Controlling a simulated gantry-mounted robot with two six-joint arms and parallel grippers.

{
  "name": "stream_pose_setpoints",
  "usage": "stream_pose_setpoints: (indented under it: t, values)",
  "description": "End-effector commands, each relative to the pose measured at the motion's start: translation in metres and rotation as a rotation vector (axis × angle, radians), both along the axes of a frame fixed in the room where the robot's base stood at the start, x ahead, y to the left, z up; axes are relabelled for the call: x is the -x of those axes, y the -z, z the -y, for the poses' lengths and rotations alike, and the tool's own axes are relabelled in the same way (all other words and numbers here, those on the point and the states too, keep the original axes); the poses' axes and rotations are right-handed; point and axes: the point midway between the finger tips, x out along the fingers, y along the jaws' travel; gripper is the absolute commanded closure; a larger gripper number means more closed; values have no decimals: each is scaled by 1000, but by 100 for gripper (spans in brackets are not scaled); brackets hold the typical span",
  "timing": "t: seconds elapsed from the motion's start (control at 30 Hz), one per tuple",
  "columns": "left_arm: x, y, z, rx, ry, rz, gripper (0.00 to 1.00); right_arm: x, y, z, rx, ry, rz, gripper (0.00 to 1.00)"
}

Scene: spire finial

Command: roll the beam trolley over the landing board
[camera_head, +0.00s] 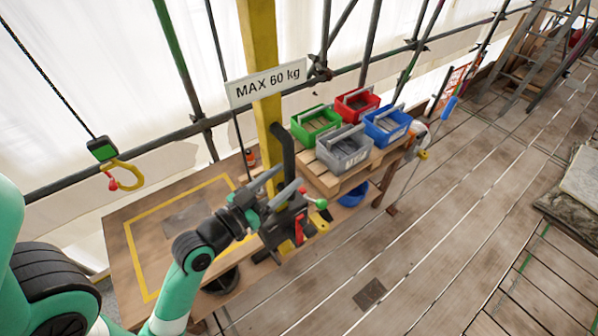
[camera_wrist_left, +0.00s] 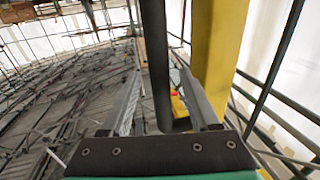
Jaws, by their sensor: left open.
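The landing board (camera_head: 118,240) lies at the lower left, with a yellow square outline and a grey patch. The beam trolley itself does not show in either view. My left gripper (camera_head: 291,176) is open beside the yellow post (camera_head: 262,70). A dark bent bar (camera_head: 285,143) hangs by the post and reaches down to the fingertips. In the left wrist view, this dark bar (camera_wrist_left: 157,60) appears between the two open fingers, with no visible grip on it. A yellow hook (camera_head: 128,176) with a green block (camera_head: 102,148) hangs on a chain above the board's left side.
Green (camera_head: 316,124), red (camera_head: 357,103), grey (camera_head: 344,147) and blue (camera_head: 387,125) bins stand on a wooden pallet right of the post. A sign (camera_head: 266,84) reads MAX 60 kg. Scaffold poles run behind. The plank floor (camera_head: 440,220) at right is mostly clear.

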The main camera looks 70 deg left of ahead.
Motion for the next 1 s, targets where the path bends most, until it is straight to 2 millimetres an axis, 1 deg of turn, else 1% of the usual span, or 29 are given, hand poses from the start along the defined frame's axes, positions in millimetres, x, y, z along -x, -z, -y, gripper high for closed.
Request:
stream_pose_setpoints:
  t: [0.03, 0.1, 0.13, 0.23, 0.37, 0.57, 0.6, 0.67, 0.7, 0.77, 0.8, 0.93, 1.0]
  values:
    - [-12, 0, -5, -2, 4, -1, 38, 0, 0, 0, 0, 0, 0, 39]
    - [-25, -1, -10, 0, 4, 0, 38, 0, 0, 0, 0, 0, 1, 39]
    - [-30, -3, -13, 1, 3, -2, 38, 0, -4, 0, 0, 0, 1, 39]
    - [-41, -2, -18, 2, 1, -2, 38, 0, -7, 0, 0, 0, 1, 39]
    - [-48, -1, -21, 2, 2, -2, 38, 0, -8, 0, 0, 0, 2, 39]
    - [-48, 0, -21, 3, 1, -3, 38, 0, -7, 0, 0, 0, 1, 39]
    - [-48, 0, -21, 3, 1, -3, 40, 0, -7, 0, 0, 0, 1, 39]
    - [-48, 0, -21, 3, 1, -3, 51, 0, -7, 0, 0, 0, 1, 39]
    - [-48, 0, -21, 3, 1, -3, 58, 0, -7, 0, 0, 0, 1, 39]
    - [-48, 0, -21, 3, 1, -3, 69, 0, -7, 0, 0, 0, 1, 39]
    - [-48, 0, -21, 3, 1, -3, 76, 0, -7, 0, 0, 0, 1, 39]
    - [-48, 0, -21, 3, 1, -3, 99, 0, -7, 0, 0, 0, 1, 39]
    - [-48, 0, -21, 3, 1, -3, 100, 0, -7, 0, 0, 0, 1, 39]
